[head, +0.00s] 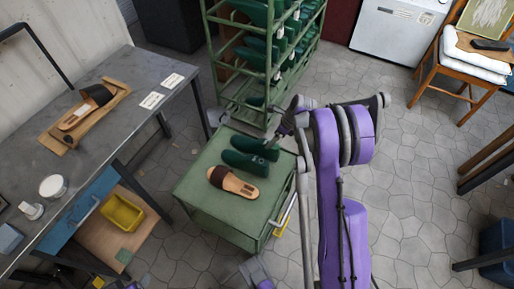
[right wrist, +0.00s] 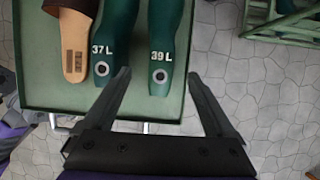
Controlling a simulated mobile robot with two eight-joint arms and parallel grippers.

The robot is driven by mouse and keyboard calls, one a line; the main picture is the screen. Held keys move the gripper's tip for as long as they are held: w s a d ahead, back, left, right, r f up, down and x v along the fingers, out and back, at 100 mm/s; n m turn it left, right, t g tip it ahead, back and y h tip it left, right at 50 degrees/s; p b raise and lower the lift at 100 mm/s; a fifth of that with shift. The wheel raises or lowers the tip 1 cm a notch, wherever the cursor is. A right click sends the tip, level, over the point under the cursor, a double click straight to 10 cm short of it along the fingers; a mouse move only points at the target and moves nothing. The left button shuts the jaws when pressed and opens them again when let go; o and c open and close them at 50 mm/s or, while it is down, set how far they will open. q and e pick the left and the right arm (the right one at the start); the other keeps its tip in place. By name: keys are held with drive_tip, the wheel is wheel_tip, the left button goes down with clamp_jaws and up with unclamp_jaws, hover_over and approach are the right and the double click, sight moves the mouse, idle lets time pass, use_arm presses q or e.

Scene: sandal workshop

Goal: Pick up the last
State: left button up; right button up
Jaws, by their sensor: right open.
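Two dark green shoe lasts lie side by side on the green cart top (head: 195,180). The last marked 37 L (right wrist: 112,40) is in the middle, beside a sandal; it shows in the head view (head: 240,161). The last marked 39 L (right wrist: 163,45) is on its other side, the far one in the head view (head: 252,143). My right gripper (right wrist: 159,75) is open and empty. In the wrist view its fingertips appear either side of the 39 L heel end, the left tip by the 37 L heel. Contact cannot be judged.
A brown-strapped sandal (head: 233,182) lies next to 37 L. A green rack (head: 262,60) with more green lasts stands behind the cart. A grey workbench (head: 120,110) with another sandal is at left. Open stone floor (head: 420,150) lies to the right.

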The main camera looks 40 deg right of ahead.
sight(267, 142)
drive_tip(key=x, duration=0.5)
drive_tip(key=b+x, duration=0.1)
drive_tip(key=x, duration=0.1)
drive_tip(key=shift+w+a+f, duration=0.1)
drive_tip(key=shift+w+f, duration=0.05)
drive_tip(key=shift+w, duration=0.3)
clamp_jaws()
